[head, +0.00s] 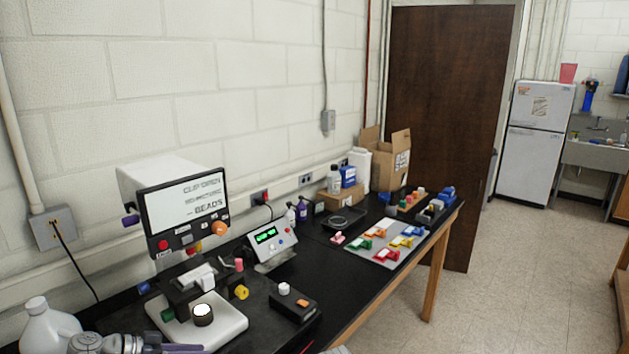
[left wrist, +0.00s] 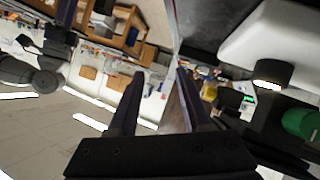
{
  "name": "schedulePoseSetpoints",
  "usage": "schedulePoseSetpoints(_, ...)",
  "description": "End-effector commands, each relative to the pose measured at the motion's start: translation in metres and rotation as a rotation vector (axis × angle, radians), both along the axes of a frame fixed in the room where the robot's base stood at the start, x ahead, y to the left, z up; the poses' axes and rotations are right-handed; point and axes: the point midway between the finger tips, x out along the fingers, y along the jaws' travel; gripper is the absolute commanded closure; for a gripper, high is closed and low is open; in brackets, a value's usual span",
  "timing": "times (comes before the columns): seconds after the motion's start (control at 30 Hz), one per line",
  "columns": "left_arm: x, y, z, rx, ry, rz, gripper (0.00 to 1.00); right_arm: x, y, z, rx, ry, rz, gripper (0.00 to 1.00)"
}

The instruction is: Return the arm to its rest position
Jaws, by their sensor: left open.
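My left gripper (left wrist: 160,75) shows in the left wrist view with its two dark fingers apart and nothing between them. The view is tilted, with the room behind the fingers.
A black bench (head: 345,295) runs along the wall. A screened machine (head: 184,210) and a white-based fixture (head: 228,322) stand near. Beyond are a control box (head: 270,242), a grey mat (head: 378,250) with coloured clips, and a cardboard box (head: 388,165). Floor (head: 500,270) at right is clear.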

Motion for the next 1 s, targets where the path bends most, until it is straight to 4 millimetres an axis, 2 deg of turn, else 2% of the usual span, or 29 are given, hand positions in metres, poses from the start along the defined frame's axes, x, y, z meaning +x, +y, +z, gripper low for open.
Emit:
schedulePoseSetpoints(0.03,-0.003,-0.028,-0.012,0.029,0.078,-0.033,0.51,0.000,0.000,0.000,0.000,0.000,0.000,0.50)
schedulePoseSetpoints(0.1,-0.009,-0.059,-0.031,0.085,0.201,-0.060,0.51,0.000,0.000,-0.001,0.000,0.000,0.000,0.50)
schedulePoseSetpoints(0.2,-0.021,-0.098,-0.056,0.184,0.360,-0.080,0.51,0.000,0.000,-0.001,0.000,0.000,0.000,0.50)
schedulePoseSetpoints(0.4,-0.054,-0.156,-0.096,0.435,0.603,-0.060,0.51,0.000,0.000,-0.001,0.000,0.000,0.000,0.50)
schedulePoseSetpoints(0.53,-0.075,-0.181,-0.114,0.619,0.696,-0.001,0.51,0.000,0.000,-0.002,0.000,0.000,0.000,0.50)
schedulePoseSetpoints(0.7,-0.096,-0.201,-0.125,0.831,0.729,0.109,0.51,0.000,0.000,-0.002,0.000,0.000,0.000,0.50)
schedulePoseSetpoints(1.0,-0.109,-0.214,-0.126,1.000,0.692,0.247,0.51,0.000,0.000,-0.002,0.000,0.000,0.000,0.50)
